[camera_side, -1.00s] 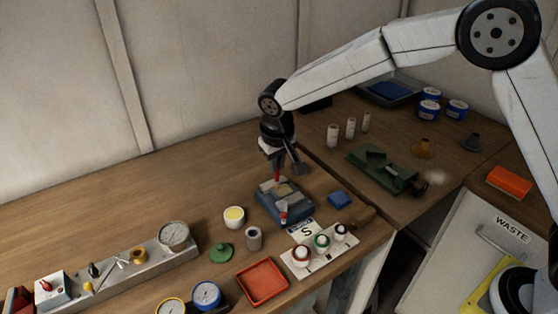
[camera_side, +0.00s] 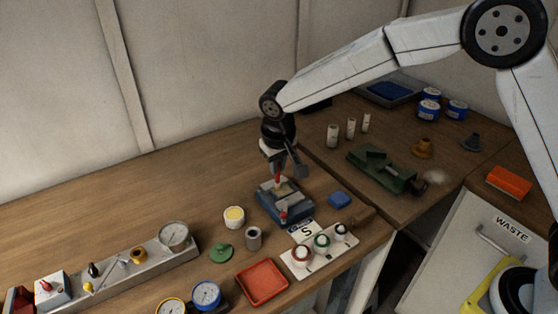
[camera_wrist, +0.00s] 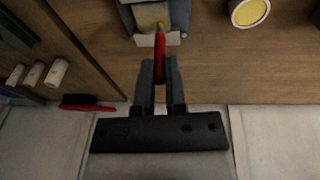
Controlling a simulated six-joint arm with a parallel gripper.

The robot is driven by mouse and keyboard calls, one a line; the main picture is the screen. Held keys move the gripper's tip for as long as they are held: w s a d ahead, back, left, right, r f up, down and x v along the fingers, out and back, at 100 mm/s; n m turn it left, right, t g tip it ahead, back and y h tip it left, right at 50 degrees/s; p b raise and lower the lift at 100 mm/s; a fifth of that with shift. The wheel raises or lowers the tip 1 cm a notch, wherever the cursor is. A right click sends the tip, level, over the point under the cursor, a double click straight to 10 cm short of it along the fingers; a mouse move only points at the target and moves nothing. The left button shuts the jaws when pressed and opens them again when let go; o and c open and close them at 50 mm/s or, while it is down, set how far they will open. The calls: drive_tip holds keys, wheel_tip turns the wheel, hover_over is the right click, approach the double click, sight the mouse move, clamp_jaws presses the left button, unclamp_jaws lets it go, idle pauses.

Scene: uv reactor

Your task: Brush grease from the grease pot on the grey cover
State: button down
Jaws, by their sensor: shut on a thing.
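My gripper (camera_side: 277,168) is shut on a red-handled brush (camera_side: 278,178) and holds it pointing down. In the wrist view my gripper (camera_wrist: 159,68) grips the brush's red handle (camera_wrist: 160,55). The brush's tan tip is over a yellowish patch on the grey cover (camera_wrist: 172,40) of the blue unit (camera_side: 270,206). I cannot tell whether the tip touches it. The grease pot (camera_side: 234,217), white with yellow contents, stands open to the left of the unit. It also shows at the top right of the wrist view (camera_wrist: 249,11).
A green lid (camera_side: 221,252), a grey cylinder (camera_side: 254,238) and a red tray (camera_side: 262,281) lie in front. A rack of small jars (camera_side: 322,250) and a blue block (camera_side: 340,199) are to the right. The bench at back left is clear.

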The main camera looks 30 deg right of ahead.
drive_tip(key=shift+s, duration=0.75)
idle(0.7)
drive_tip(key=shift+d, duration=1.1)
idle(1.2)
drive_tip(key=shift+w, duration=1.1)
idle(1.0)
drive_tip(key=shift+a, duration=1.1)
idle(1.1)
